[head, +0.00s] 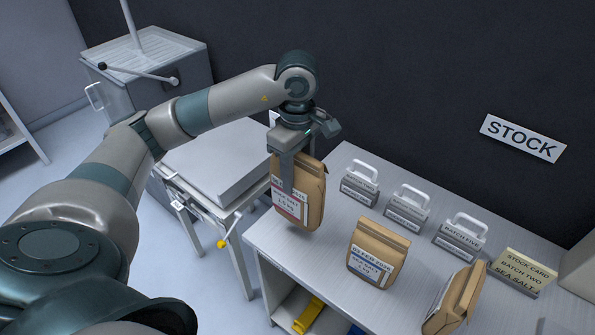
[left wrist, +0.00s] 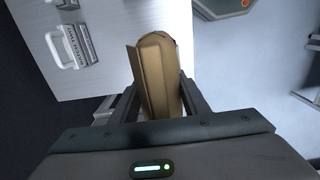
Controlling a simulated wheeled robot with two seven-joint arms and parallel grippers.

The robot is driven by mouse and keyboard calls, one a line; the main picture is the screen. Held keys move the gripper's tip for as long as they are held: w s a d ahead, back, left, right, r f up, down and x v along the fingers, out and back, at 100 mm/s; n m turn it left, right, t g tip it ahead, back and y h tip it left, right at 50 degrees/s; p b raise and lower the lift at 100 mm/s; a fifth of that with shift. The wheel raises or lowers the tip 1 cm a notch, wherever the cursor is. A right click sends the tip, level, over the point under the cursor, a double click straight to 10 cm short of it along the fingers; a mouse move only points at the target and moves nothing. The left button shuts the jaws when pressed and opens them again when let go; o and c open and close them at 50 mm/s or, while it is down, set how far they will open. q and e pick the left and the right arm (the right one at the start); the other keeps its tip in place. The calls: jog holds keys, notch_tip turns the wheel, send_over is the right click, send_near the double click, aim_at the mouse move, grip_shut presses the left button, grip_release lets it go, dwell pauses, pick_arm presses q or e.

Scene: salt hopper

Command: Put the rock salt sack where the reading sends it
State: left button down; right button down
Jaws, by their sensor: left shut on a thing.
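My left gripper (head: 287,172) is shut on a brown paper sack (head: 312,203) with a white label edged in red. The label seems to read salt, but the small print is hard to make out and a finger covers part of it. The held sack is upright, near the left end of the stock table. In the left wrist view the sack (left wrist: 156,75) stands between the two fingers. Another brown sack with a blue-edged label (head: 378,255) stands on the table, and a third sack (head: 455,300) stands to its right. My right gripper is not in view.
The stock table (head: 350,155) bears several grey handled batch blocks (head: 408,210) and a stock card reading batch two, sea salt (head: 522,272). A STOCK sign (head: 522,138) hangs on the dark wall. Left of the table are a scale-like stand (head: 215,160) and a grey hopper with a lever (head: 145,70).

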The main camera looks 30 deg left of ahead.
aim_at(297, 196)
pick_arm(q)
jog(key=shift+f+p, duration=0.4)
jog(key=shift+f, duration=1.2)
jog(key=shift+f+p, duration=0.65)
jog(key=shift+f, duration=1.45)
jog(key=c, duration=1)
grip_release()
jog(key=shift+s, duration=0.1)
